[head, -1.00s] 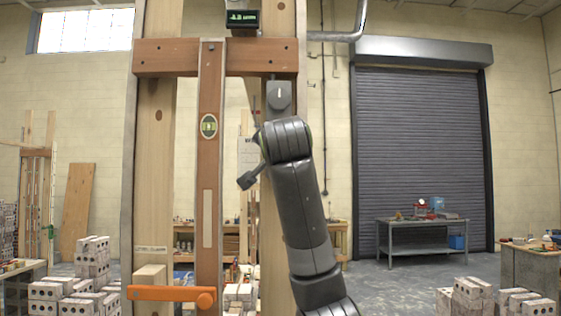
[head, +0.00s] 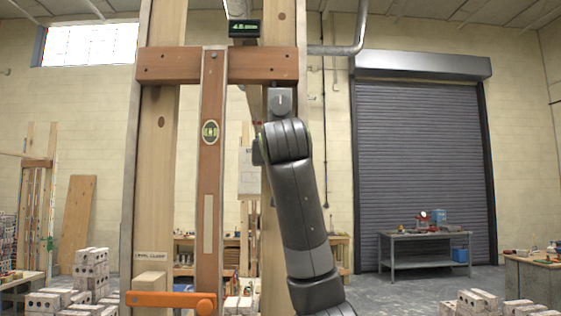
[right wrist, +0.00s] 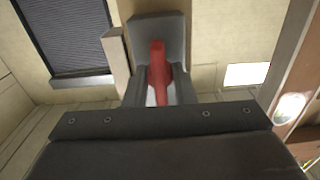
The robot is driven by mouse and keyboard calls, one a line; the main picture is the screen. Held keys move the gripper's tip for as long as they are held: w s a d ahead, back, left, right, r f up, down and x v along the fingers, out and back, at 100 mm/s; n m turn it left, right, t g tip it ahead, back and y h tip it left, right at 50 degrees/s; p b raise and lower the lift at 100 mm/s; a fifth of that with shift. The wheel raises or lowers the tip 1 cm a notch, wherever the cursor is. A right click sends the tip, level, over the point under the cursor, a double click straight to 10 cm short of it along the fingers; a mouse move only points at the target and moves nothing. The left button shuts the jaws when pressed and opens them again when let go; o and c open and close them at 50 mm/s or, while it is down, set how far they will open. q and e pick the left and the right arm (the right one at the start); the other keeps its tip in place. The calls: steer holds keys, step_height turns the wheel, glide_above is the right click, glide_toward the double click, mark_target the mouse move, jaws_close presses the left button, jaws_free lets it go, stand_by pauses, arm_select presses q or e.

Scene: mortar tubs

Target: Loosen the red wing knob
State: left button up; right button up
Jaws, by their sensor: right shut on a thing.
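The red wing knob (right wrist: 158,68) shows in the right wrist view, standing in front of a grey housing (right wrist: 150,24). My right gripper (right wrist: 159,88) is shut on the knob, with a grey finger on either side of it. In the head view the knob and the fingers are hidden behind my right wrist, just below the grey housing with a white mark (head: 280,101). This housing sits on the right wooden post. My left gripper is in neither view.
A wooden crosspiece (head: 170,66) spans the posts. A narrow upright batten (head: 210,235) carries a green vial (head: 210,132). An orange lever (head: 165,299) crosses low at left. A small green display (head: 244,28) is above. Block stacks and a workbench (head: 425,236) stand farther off.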

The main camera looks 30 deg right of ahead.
steer(key=shift+f, duration=0.1)
stand_by(0.4)
steer(key=o, duration=0.9)
steer(key=shift+o, duration=0.2)
steer(key=b+v, duration=1)
steer(key=v, duration=0.7)
steer(key=shift+a, duration=0.25)
